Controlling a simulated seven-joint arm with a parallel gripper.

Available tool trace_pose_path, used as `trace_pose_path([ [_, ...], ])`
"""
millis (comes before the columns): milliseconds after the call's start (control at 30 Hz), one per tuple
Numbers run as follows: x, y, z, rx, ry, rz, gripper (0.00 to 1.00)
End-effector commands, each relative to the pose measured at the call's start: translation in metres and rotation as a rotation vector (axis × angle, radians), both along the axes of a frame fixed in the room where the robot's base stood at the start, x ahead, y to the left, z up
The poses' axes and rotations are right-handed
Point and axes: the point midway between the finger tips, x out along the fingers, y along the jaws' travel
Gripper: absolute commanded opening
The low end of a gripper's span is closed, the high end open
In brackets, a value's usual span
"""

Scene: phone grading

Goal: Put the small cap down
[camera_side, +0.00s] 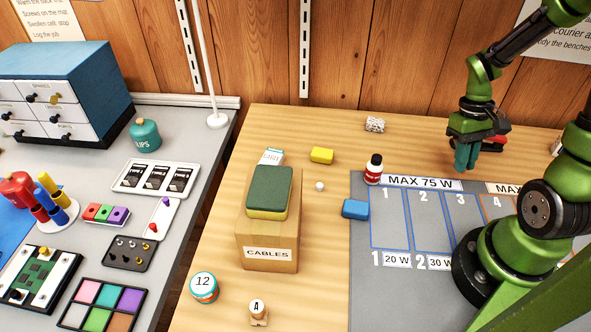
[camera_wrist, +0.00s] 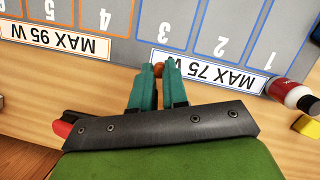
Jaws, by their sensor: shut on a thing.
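The small cap (camera_wrist: 158,69) is a small orange-brown round piece between my fingertips in the wrist view. My gripper (camera_wrist: 160,76) has its two teal fingers shut on it. In the side view my gripper (camera_side: 464,162) points down above the wooden table, near the back edge of the grey mat by the MAX 75 W label (camera_side: 423,183). I cannot make out the cap in the side view. In the wrist view the cap appears close to the left end of the MAX 75 W label (camera_wrist: 205,72).
The grey mat (camera_side: 362,285) has numbered slots that look empty. A blue block (camera_side: 355,209), a yellow block (camera_side: 321,155) and a CABLES box (camera_side: 268,232) are to the left.

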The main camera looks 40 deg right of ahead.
Motion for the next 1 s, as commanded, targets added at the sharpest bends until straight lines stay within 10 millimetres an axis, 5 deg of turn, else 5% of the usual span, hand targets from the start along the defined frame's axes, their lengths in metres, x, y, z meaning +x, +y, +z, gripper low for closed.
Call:
trace_pose_path([
  [600, 0.118, -0.087, -0.014, -0.006, -0.007, 0.002, 0.00],
  [800, 0.127, -0.094, -0.018, -0.005, -0.005, 0.002, 0.00],
  [1000, 0.127, -0.093, -0.045, -0.003, -0.004, 0.002, 0.00],
])
